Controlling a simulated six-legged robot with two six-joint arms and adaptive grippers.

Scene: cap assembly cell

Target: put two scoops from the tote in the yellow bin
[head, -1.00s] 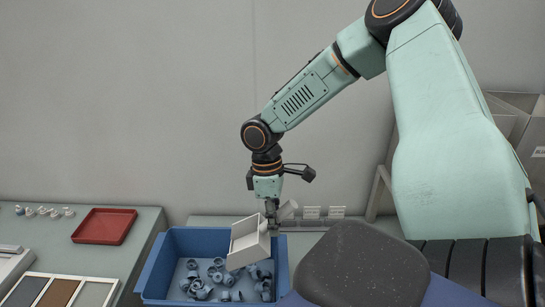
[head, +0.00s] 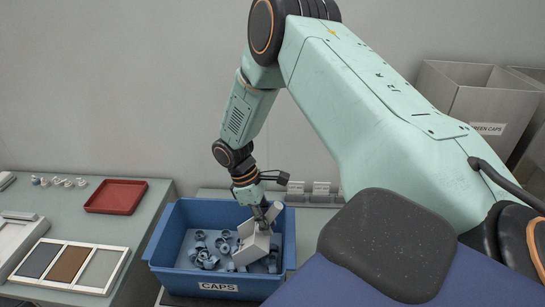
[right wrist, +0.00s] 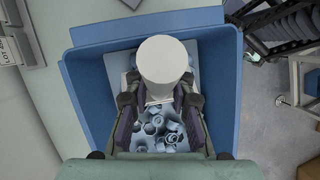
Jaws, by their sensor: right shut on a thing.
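The blue tote (head: 168,237), labelled CAPS, stands in the lower middle of the head view with several blue-grey caps (head: 204,252) on its floor. My right gripper (head: 265,217) is shut on the handle of a pale grey scoop (head: 252,243). The scoop is tilted inside the tote's outline, over the caps at its right side. Whether it touches them I cannot tell. In the right wrist view the round handle end (right wrist: 163,58) sits between the fingers, with caps (right wrist: 158,130) below. The scoop's inside is hidden. No yellow bin and no left gripper show.
A red tray (head: 116,197) and a divided tray (head: 72,264) lie on the table to the left. Small white parts (head: 58,182) stand behind them. Grey bins (head: 478,95), one labelled GREEN CAPS, are at the right, behind my arm.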

